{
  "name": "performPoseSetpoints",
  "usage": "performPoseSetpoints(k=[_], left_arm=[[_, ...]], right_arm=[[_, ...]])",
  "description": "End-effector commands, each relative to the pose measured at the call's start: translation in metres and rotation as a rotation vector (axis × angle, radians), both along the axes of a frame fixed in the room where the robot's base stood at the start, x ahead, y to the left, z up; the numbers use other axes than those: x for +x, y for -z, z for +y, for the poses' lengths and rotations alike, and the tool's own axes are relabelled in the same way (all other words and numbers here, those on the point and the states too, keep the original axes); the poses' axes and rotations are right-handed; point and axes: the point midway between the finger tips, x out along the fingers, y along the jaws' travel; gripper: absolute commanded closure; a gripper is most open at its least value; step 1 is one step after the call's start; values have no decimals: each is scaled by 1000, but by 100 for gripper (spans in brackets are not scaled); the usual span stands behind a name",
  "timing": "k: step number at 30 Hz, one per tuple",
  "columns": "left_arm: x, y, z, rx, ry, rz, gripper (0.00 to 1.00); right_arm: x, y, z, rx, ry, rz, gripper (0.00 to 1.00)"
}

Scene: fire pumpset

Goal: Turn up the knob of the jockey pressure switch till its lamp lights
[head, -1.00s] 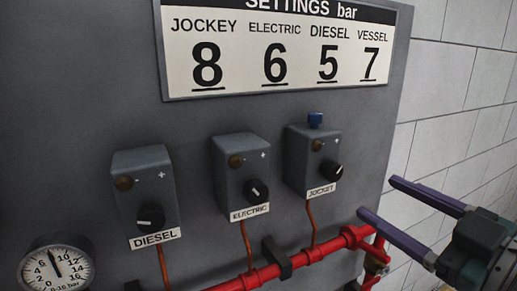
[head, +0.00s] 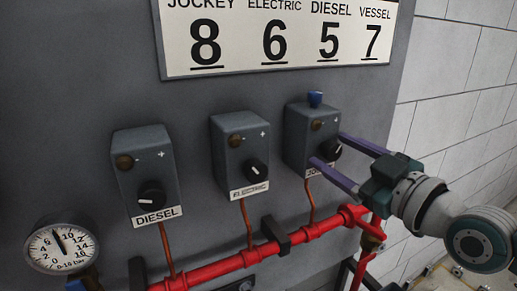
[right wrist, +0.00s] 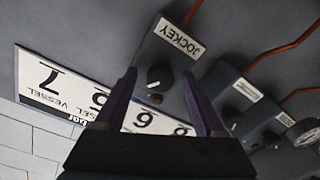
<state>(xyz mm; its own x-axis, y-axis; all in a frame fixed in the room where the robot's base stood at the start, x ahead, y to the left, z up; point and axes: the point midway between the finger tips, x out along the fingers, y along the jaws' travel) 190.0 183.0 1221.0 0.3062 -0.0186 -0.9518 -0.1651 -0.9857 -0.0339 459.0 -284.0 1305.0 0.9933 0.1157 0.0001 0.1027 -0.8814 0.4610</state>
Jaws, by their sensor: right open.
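The jockey pressure switch (head: 298,133) is a grey box on the dark panel, with a blue piece on top. Its black knob (head: 333,149) is on the front, and its brown lamp (head: 317,125) looks unlit. My right gripper (head: 328,150) is open, its purple fingers reaching in from the right on either side of the knob in the picture. One finger partly hides the JOCKEY label. In the right wrist view the knob (right wrist: 160,75) shows between the open fingertips; I cannot tell whether they touch it. The left gripper is not in view.
The electric switch (head: 233,158) and diesel switch (head: 144,171) sit to the left, lamps dark. A red pipe (head: 240,262) runs below, with a gauge (head: 62,247) at lower left. A settings plate (head: 285,48) above shows JOCKEY 8.

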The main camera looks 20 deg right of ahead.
Motion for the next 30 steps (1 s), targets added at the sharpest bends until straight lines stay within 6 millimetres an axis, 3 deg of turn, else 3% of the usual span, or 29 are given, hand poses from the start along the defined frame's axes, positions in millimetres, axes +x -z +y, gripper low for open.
performPoseSetpoints(k=[3,22,30], left_arm=[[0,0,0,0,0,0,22],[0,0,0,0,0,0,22],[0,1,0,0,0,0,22]], right_arm=[[0,0,0,0,0,0,29],[-1,0,0,0,0,0,99],[-1,1,0,41,0,4,100]])
